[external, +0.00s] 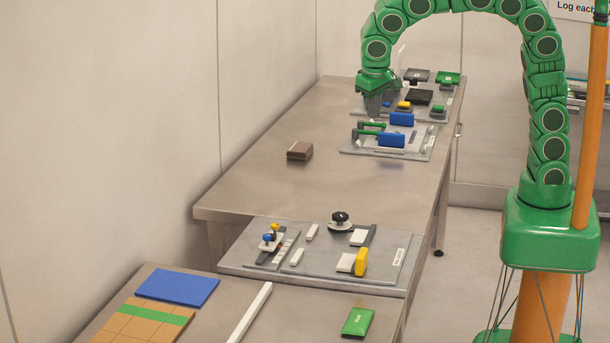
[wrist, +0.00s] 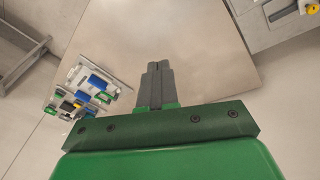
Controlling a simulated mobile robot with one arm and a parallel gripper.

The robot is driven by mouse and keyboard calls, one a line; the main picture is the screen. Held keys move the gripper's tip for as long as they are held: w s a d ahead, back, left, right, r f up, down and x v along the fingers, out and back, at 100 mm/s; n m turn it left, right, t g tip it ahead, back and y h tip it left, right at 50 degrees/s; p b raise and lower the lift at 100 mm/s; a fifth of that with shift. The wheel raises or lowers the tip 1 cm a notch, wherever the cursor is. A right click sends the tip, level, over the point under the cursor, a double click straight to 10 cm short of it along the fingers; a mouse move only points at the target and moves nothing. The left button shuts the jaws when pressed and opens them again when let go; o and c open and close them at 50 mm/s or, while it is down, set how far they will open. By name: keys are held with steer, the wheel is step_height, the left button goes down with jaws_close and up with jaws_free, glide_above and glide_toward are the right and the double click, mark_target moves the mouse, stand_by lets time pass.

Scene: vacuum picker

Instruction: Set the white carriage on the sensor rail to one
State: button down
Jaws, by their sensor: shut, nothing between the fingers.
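The near grey board (external: 215,266) carries a dark rail with a pale marked strip at its left side. My gripper (external: 376,108) points down at the far end of the long table, well away from the carriage. Its fingers (wrist: 154,67) are together and empty in the wrist view. In the wrist view only a corner of a board with a yellow part (wrist: 308,8) shows at the top right; the carriage cannot be made out there.
The long steel table (external: 240,190) has a brown block (external: 299,151) and wide bare areas. Two boards with blue blocks (external: 391,139) and small fittings lie at its far end. The near table holds a blue plate (external: 177,287), a white bar (external: 250,312) and a green box (external: 358,321).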

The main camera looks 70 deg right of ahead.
steer(key=w+a+f+n+t+h, duration=0.1)
steer(key=w+a+f, duration=0.1)
steer(key=w+a, duration=0.3)
steer(key=n+t+h, duration=0.1)
steer(key=n+t, duration=0.2)
steer(key=n, duration=0.2)
glide_above(278, 240)
steer(key=s+d, duration=0.4)
steer(key=d, duration=0.1)
step_height(278, 240, down, 8)
steer(key=a+f+n+t, duration=0.1)
steer(key=a+f+n, duration=0.1)
steer(key=a+f, duration=0.3)
steer(key=s+a, duration=0.1)
steer(key=a, duration=0.3)
steer(key=shift+y, duration=0.4)
steer(key=shift+w, duration=0.1)
steer(key=shift+x, duration=5)
steer(key=shift+d, duration=0.1)
steer(key=shift+w+d, duration=0.1)
steer(key=shift+d, duration=2.7)
